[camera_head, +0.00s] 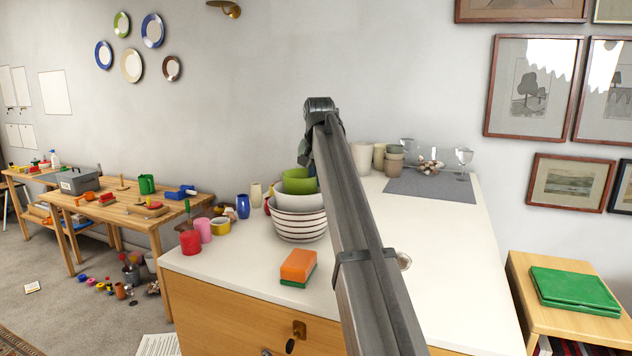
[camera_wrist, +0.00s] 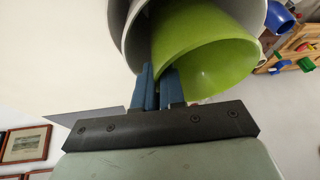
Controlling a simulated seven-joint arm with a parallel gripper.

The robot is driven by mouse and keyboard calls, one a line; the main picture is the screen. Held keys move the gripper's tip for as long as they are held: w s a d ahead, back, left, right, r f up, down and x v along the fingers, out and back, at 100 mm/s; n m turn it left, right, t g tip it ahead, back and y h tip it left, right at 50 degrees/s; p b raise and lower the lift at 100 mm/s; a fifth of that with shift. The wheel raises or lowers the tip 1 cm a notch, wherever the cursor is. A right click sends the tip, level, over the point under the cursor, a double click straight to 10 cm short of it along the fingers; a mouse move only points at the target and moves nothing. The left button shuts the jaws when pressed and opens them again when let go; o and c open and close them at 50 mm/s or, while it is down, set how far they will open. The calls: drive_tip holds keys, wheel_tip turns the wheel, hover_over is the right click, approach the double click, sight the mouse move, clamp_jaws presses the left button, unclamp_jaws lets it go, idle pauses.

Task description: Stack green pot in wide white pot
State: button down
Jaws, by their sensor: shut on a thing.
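The green pot (camera_head: 298,187) is at the top of a pile of bowls in the head view, within the mouth of the wide white pot (camera_head: 299,203). I cannot tell whether it rests on the white pot's bottom. In the wrist view the green pot (camera_wrist: 215,60) shows its open inside, with the pale wall of the white pot (camera_wrist: 117,15) around its left side. My gripper (camera_wrist: 159,78) has its blue fingers shut on the green pot's rim. In the head view my gripper is hidden behind my arm.
A striped bowl (camera_head: 298,228) stands under the white pot on the white counter (camera_head: 240,262). An orange and green sponge (camera_head: 298,267) lies in front. Cups and a blue vase (camera_head: 243,206) stand left. Beige cups (camera_head: 362,157) and a grey mat (camera_head: 430,186) with glasses are behind right.

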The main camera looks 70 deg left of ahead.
drive_tip(key=shift+f, duration=0.75)
drive_tip(key=c, duration=1.5)
unclamp_jaws()
drive_tip(key=shift+r, duration=0.45)
drive_tip(key=v, duration=1.1)
drive_tip(key=shift+d+r, duration=0.25)
